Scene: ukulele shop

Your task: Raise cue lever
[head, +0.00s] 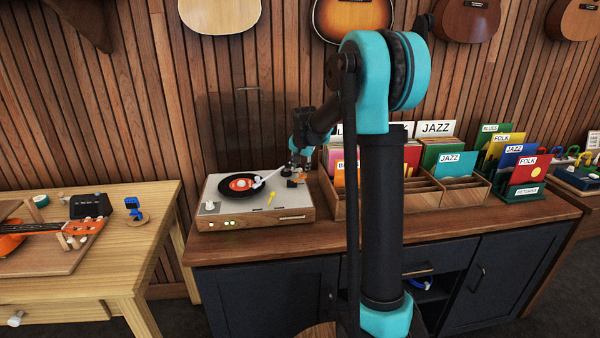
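A turntable (255,215) with a wooden body and a pale top stands on the left part of the cabinet. A black record with a red label (240,184) lies on it, and a white tonearm (266,179) reaches over the record's right side. My gripper (297,178) is at the turntable's back right corner, by the tonearm's base. Its fingers are small and partly hidden, so I cannot tell whether they touch anything.
Record crates (460,190) with labelled dividers stand close to the right of the turntable on the cabinet top (250,246). A wooden workbench (130,250) with an orange ukulele is at the left. Instruments hang on the slatted wall behind.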

